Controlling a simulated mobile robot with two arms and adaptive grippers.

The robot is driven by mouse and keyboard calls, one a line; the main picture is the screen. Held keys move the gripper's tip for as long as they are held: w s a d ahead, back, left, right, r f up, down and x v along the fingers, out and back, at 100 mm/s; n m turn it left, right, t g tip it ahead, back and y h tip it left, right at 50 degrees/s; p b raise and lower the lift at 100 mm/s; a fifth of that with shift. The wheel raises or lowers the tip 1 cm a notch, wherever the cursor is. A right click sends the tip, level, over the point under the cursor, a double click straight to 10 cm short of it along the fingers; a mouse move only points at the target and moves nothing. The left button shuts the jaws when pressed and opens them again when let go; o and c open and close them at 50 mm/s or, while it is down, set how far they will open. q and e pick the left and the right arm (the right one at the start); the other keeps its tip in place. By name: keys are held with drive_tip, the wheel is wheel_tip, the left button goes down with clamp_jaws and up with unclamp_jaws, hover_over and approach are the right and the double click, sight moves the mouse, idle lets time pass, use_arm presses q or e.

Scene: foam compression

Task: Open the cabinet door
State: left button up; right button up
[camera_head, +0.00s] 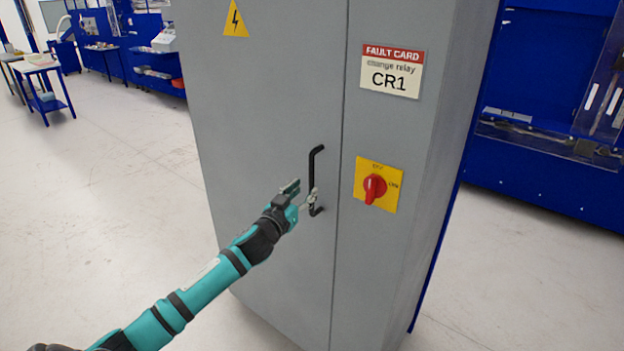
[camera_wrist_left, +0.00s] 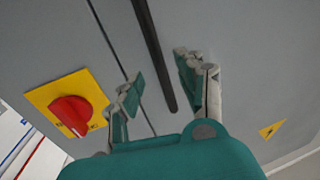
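The grey cabinet door (camera_head: 262,100) is shut, with its right edge at a thin vertical seam. A black vertical bar handle (camera_head: 312,165) is on the door near this seam. My left gripper (camera_head: 303,193) is at the lower part of the handle. In the left wrist view, its fingers (camera_wrist_left: 160,90) are apart, with the dark handle (camera_wrist_left: 152,45) running between them. I see a gap between each finger and the bar, so it does not look gripped. My right gripper is not in view.
Right of the seam are a red rotary switch (camera_head: 375,187) on a yellow plate and a fault card (camera_head: 392,72). A yellow warning triangle (camera_head: 236,20) is on the door. Blue workbenches stand at the back left and right. The floor left of the cabinet is clear.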

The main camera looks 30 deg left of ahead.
sight(310, 185)
use_arm(q)
drive_tip(key=w, duration=0.5)
drive_tip(key=shift+w+a+p, duration=0.1)
drive_tip(key=shift+a+p, duration=0.15)
drive_tip(key=shift+p, duration=0.15)
clamp_jaws()
drive_tip(key=shift+f, duration=0.1)
